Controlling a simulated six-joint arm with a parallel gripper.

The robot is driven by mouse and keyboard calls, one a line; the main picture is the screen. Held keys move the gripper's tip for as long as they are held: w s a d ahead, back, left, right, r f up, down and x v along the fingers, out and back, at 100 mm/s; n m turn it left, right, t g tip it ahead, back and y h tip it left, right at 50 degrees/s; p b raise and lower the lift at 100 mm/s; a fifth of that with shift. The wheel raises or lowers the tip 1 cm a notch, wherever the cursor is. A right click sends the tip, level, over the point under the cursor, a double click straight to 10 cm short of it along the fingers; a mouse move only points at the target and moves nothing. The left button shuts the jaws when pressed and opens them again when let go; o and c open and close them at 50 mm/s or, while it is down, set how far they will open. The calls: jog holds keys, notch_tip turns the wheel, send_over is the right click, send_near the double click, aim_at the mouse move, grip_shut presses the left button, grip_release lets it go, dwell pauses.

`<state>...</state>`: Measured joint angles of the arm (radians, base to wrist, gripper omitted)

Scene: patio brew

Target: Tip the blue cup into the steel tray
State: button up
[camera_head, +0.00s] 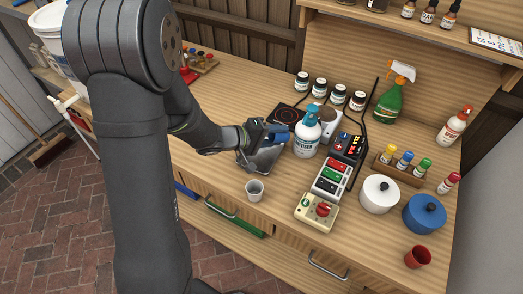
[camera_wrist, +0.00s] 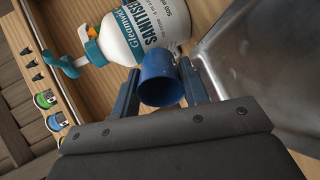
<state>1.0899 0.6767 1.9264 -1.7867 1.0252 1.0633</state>
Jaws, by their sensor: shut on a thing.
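My gripper (camera_head: 266,133) is shut on the blue cup (camera_head: 279,132) and holds it above the steel tray (camera_head: 262,160). In the wrist view the blue cup (camera_wrist: 161,72) sits between the two fingers (camera_wrist: 158,84), with a dark round opening showing toward the camera. The cup looks tilted in the head view; its contents cannot be made out. The steel tray (camera_wrist: 262,62) fills the right side of the wrist view. My gripper and forearm hide part of the tray in the head view.
A white and blue sanitiser bottle (camera_head: 306,138) stands close to the right of the cup. A grey cup (camera_head: 255,190) stands in front of the tray. A hotplate (camera_head: 287,114) lies behind. A control box (camera_head: 317,210), white pot (camera_head: 380,194) and blue pot (camera_head: 424,214) stand right.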

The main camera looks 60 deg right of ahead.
aim_at(271, 140)
jog(key=shift+f, duration=0.2)
jog(key=shift+w+a+r+g+h, duration=0.3)
jog(key=shift+w+r+g+h, duration=0.05)
jog(key=shift+r+h, duration=0.15)
jog(key=shift+w+a+r+g+h, duration=0.3)
jog(key=shift+r+g+h, duration=0.05)
jog(key=shift+r+h, duration=0.15)
jog(key=shift+r+n+g+h, duration=0.3)
jog(key=shift+r+g+h, duration=0.15)
jog(key=shift+r, duration=0.2)
jog(key=shift+s+d+r, duration=0.1)
jog(key=shift+s+d, duration=0.05)
jog(key=shift+s, duration=0.05)
jog(key=shift+r, duration=0.1)
jog(key=shift+r+h, duration=0.15)
jog(key=shift+h, duration=0.2)
jog(key=shift+r, duration=0.1)
